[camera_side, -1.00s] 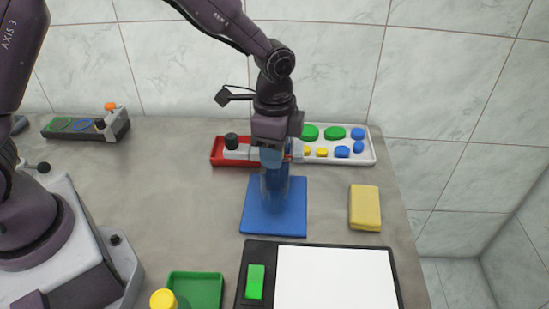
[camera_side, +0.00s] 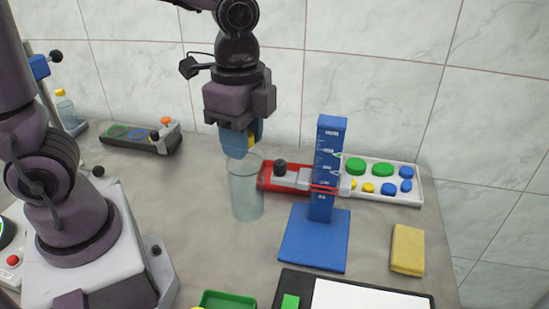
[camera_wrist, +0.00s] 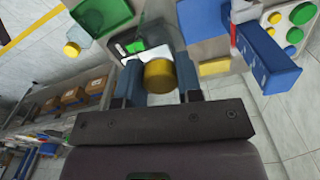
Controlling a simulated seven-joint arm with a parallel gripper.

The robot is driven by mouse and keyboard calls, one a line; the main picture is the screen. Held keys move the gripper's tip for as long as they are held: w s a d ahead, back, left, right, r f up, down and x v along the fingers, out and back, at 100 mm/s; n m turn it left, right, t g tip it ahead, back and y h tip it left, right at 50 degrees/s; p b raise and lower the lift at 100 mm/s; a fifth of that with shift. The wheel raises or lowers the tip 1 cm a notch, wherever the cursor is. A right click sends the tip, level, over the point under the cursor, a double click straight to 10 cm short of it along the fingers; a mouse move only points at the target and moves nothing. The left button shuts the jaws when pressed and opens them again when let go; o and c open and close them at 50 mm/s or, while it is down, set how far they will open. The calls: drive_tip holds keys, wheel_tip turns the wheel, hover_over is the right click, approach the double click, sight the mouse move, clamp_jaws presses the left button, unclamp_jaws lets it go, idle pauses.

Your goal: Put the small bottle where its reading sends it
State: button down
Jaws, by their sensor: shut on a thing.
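My gripper (camera_side: 241,145) hangs over the grey counter, left of a blue gauge stand. It is shut on the yellow cap (camera_wrist: 159,76) of a clear bottle (camera_side: 246,190). The cap shows between the fingers in the wrist view, hiding most of the body behind it. In the side view the see-through body hangs below the fingers; I cannot tell whether its base touches the counter. The blue stand has an upright scale column (camera_side: 327,145) with pale marks and a red band across it, on a flat blue base (camera_side: 313,250). The marks are too small to read.
A yellow block (camera_side: 407,249) lies at right. A green tray (camera_side: 228,300) and a black-framed white panel (camera_side: 375,292) are in front. Another yellow-capped bottle (camera_side: 65,112) stands back left.

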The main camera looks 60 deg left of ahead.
wheel_tip(320, 180, up, 17)
drive_tip(key=w+a+r, duration=0.1)
drive_tip(key=w+a, duration=0.2)
drive_tip(key=w, duration=0.4)
drive_tip(key=w+a+r, duration=0.2)
drive_tip(key=w+a, duration=0.1)
drive_tip(key=w, duration=0.4)
drive_tip(key=w+a+f, duration=0.3)
drive_tip(key=w+a, duration=0.5)
drive_tip(key=a, duration=0.2)
wheel_tip(320, 180, down, 32)
drive_tip(key=shift+w+d+r+n, duration=0.2)
drive_tip(key=shift+d+r+n, duration=0.05)
drive_tip(key=shift+d+n, duration=0.05)
drive_tip(key=shift+f, duration=0.1)
drive_tip(key=c, duration=0.8)
unclamp_jaws()
